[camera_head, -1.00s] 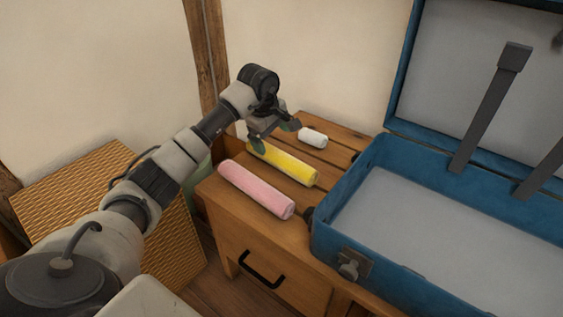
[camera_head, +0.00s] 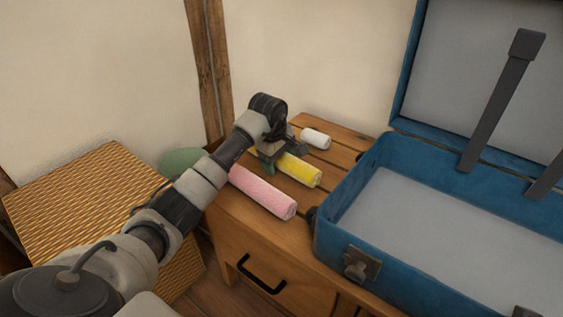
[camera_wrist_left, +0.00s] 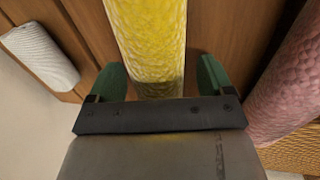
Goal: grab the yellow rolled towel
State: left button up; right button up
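The yellow rolled towel (camera_head: 302,171) lies on the wooden nightstand (camera_head: 345,155), between the pink and white rolls. My left gripper (camera_head: 280,162) is at the towel's far-left end and hides that part in the head view. In the left wrist view, the gripper's green fingers (camera_wrist_left: 160,82) stand open, one on each side of the yellow towel (camera_wrist_left: 150,40). A gap shows between the towel and the right finger; the left finger is close to it. My right gripper is in neither view.
A pink roll (camera_head: 263,192) lies near the front and a white roll (camera_head: 316,138) at the back of the nightstand. An open blue suitcase (camera_head: 400,268) stands close on the right. A wicker box (camera_head: 80,195) stands at left; the wall is behind.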

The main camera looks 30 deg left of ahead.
pick_arm(q)
jog(key=c, duration=0.8)
jog(key=shift+r, duration=0.1)
